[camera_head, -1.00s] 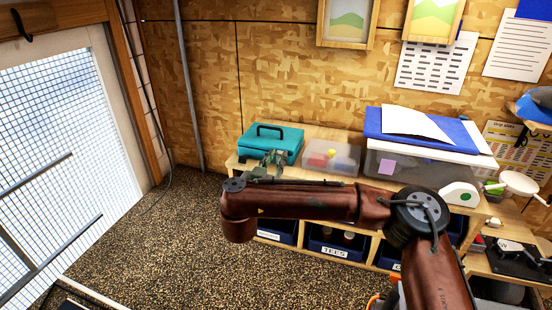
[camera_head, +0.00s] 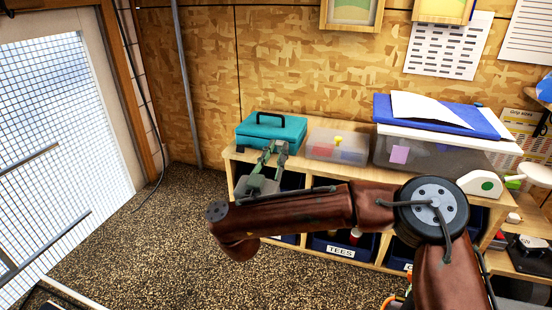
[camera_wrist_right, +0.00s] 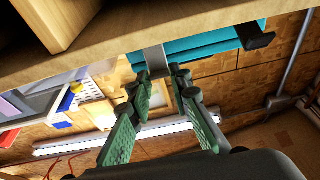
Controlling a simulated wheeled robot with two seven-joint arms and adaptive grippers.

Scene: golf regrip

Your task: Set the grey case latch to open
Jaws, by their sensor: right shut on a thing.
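The teal case (camera_head: 256,132) with a black handle stands on the left end of the wooden shelf unit. My right gripper (camera_head: 276,147) reaches up to the case's front from below. In the right wrist view, the grey latch (camera_wrist_right: 154,58) projects from the teal case (camera_wrist_right: 205,42) between the green fingertips of the right gripper (camera_wrist_right: 164,74). The gripper is shut on the latch. The head view is too small to show the latch's position clearly. My left gripper is not in view.
A clear box (camera_head: 337,146) with colourful items sits right of the case. The wooden shelf edge (camera_wrist_right: 100,62) is close to the right gripper. Floor (camera_head: 150,235) is free at left.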

